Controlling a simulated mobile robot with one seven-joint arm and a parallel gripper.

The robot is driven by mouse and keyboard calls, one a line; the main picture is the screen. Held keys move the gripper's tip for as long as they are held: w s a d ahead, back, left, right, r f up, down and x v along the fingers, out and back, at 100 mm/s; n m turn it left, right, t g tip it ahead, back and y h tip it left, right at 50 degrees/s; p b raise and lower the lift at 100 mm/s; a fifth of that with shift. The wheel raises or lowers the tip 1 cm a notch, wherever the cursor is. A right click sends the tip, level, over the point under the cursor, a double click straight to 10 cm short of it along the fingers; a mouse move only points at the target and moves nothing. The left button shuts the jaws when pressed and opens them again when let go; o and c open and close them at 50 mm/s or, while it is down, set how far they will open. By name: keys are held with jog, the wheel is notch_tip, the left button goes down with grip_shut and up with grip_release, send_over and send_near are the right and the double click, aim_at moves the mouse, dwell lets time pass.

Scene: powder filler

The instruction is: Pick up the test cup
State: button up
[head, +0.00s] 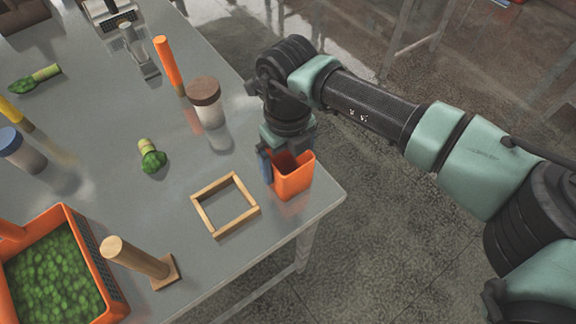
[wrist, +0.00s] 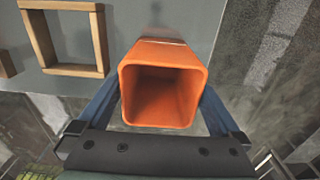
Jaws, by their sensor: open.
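The test cup appears to be the orange, square, open-topped cup (head: 293,182) near the table's right corner; no other cup of this kind shows. It stands upright and looks empty in the wrist view (wrist: 162,95). My gripper (head: 284,160) is open at the cup. In the wrist view my gripper (wrist: 160,108) has one blue finger on each side of the cup, so the cup sits between them. I cannot tell whether either finger touches it. In the head view one finger shows at the cup's left side; the other is hidden.
A square wooden frame (head: 206,217) lies just left of the cup. A jar with a brown lid (head: 205,92) and an orange stick (head: 168,65) stand farther back. A wooden post (head: 138,258) and an orange crate (head: 96,263) of green pieces are at front left. The table edge is close on the right.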

aim_at(288, 169)
notch_tip(288, 169, down, 5)
jog(key=shift+r+p, duration=0.15)
jog(key=shift+p, duration=0.25)
